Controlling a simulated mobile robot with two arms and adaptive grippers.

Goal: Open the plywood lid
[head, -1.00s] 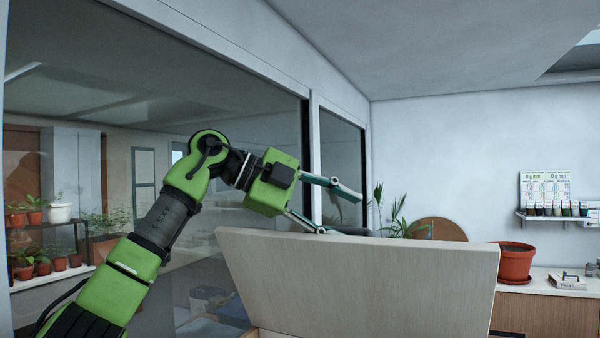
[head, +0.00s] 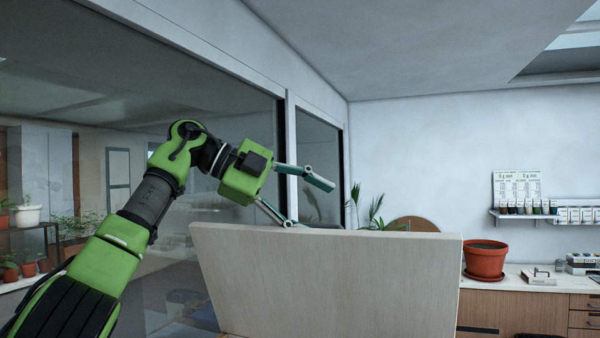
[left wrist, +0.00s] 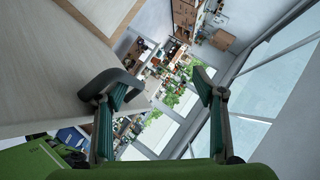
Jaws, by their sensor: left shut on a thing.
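The pale plywood lid (head: 330,285) stands raised and steep in the lower middle of the head view, its broad face toward me. It also fills the upper left of the left wrist view (left wrist: 45,70). A dark grey handle (left wrist: 112,78) is on the lid; in the head view only a bit of it shows behind the top edge. My left gripper (head: 311,205) is at the lid's top edge, shut on the handle. Its fingers look well apart in the left wrist view (left wrist: 160,80), one of them at the handle. My right gripper is out of view.
A terracotta pot (head: 485,262) stands on a counter (head: 512,285) at the right. A shelf (head: 525,214) with small boxes hangs above it. Glass windows run along the left, with potted plants behind. Leaves show behind the lid.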

